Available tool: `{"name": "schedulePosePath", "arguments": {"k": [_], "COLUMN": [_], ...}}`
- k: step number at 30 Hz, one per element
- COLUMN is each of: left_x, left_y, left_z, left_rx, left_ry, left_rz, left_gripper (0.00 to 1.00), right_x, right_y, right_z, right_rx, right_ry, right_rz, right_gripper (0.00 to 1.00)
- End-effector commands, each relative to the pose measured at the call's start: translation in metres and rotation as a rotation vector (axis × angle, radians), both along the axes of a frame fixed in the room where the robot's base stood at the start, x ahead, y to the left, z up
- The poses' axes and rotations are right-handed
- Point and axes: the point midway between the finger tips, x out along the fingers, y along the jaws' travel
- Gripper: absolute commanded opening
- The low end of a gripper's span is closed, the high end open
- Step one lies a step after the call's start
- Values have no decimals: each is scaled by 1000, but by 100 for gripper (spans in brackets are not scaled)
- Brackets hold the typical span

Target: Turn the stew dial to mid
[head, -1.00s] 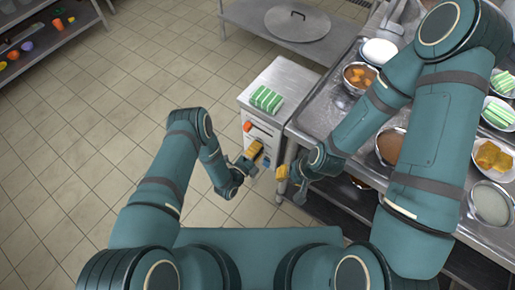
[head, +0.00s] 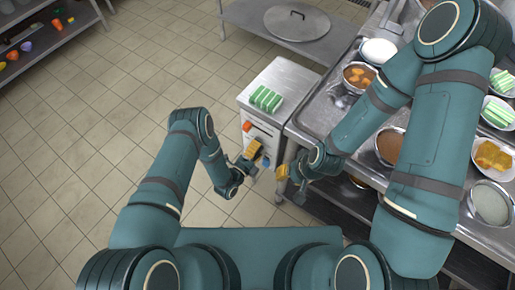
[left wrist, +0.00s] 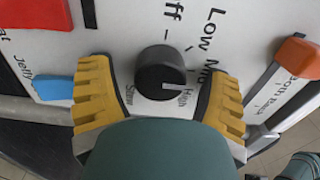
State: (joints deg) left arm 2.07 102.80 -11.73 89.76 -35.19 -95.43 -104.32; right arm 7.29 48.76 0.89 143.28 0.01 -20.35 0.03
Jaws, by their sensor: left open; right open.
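The stew dial (left wrist: 160,72) is a round black knob on a white panel, with "Stew" printed beside it. Its white pointer line faces right in the left wrist view, close to the "High" label; "Mid", "Low" and "off" run upward from there. My left gripper (left wrist: 160,80) is open, its yellow fingers on either side of the dial, with a gap to the knob visible on both sides. In the head view my left gripper (head: 251,152) is at the cabinet front and hides the dial. My right gripper (head: 284,178) is open and empty near the counter's front edge.
The cabinet (head: 283,78) carries green-and-white pieces (head: 266,99) on top. Its panel has a red part (left wrist: 42,14), a blue one (left wrist: 54,87) by "Jelly" and an orange one (left wrist: 299,54). The metal counter (head: 316,118) with bowls is right; floor is free left.

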Motion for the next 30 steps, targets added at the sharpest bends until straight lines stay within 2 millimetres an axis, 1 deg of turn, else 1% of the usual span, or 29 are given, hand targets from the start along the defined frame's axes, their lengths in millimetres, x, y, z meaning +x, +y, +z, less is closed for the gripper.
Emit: {"name": "schedulePosePath", "arguments": {"k": [5, 8, 15, 21, 24, 30], "left_x": [-9, -21, -61, -86, -93, -97], "left_y": [6, 15, 44, 63, 67, 70], "left_z": [-1, -1, -1, -1, -1, 0], "left_rx": [2, 1, 2, 1, 1, -1], "left_ry": [2, 4, 4, 1, 1, -1], "left_rz": [0, 0, 0, 0, 0, -1], "left_gripper": [78, 78, 78, 78, 78, 78], "right_x": [0, 0, 0, 0, 0, 0], "right_y": [0, 0, 0, 0, 0, 0], "right_z": [0, 0, 0, 0, 0, 0], "right_rx": [0, 0, 0, 0, 0, 0], "right_ry": [0, 0, 0, 0, 0, 0], "right_rz": [0, 0, 0, 0, 0, 0], "right_gripper": [34, 34, 34, 34, 34, 34]}}
